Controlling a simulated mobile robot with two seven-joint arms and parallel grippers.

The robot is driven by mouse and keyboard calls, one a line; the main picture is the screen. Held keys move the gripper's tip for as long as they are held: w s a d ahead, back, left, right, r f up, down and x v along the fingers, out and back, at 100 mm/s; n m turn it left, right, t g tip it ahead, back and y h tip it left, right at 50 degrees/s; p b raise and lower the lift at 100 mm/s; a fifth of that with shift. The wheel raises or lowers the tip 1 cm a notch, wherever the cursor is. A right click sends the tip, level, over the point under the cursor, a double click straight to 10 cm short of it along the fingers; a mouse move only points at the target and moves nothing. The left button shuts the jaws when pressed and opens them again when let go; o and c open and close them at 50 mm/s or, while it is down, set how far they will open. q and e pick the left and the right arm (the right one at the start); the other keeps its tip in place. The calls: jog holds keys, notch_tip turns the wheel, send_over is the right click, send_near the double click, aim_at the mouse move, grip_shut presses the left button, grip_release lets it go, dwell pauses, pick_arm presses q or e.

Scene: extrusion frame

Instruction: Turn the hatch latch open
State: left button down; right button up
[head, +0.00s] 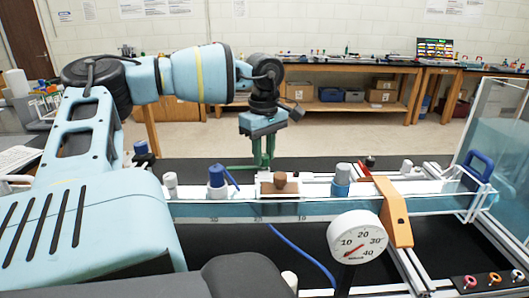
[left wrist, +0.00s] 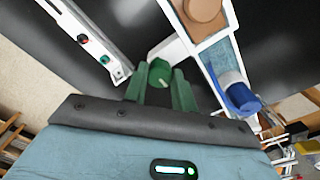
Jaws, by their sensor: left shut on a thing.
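My left gripper (head: 263,160) reaches down from above behind the long clear-sided white rail, near the middle of the head view. The knob looks like the hatch latch, but I cannot tell for sure. In the head view the fingers hide the knob, and its turn angle cannot be read there. My right gripper is in neither view.
A brown knob (head: 280,180) on its block stands just right of the fingers. A dial gauge (head: 357,237) and an orange bracket (head: 394,212) stand nearer.

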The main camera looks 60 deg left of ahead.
pick_arm(q)
jog(key=shift+r+m, duration=0.15)
jog(key=shift+m, duration=0.15)
jog(key=c, duration=1.1)
grip_release()
jog(key=shift+c, duration=0.2)
jog(key=shift+r+b, duration=0.45)
jog(key=shift+r, duration=3.4)
jog(key=shift+f, duration=0.1)
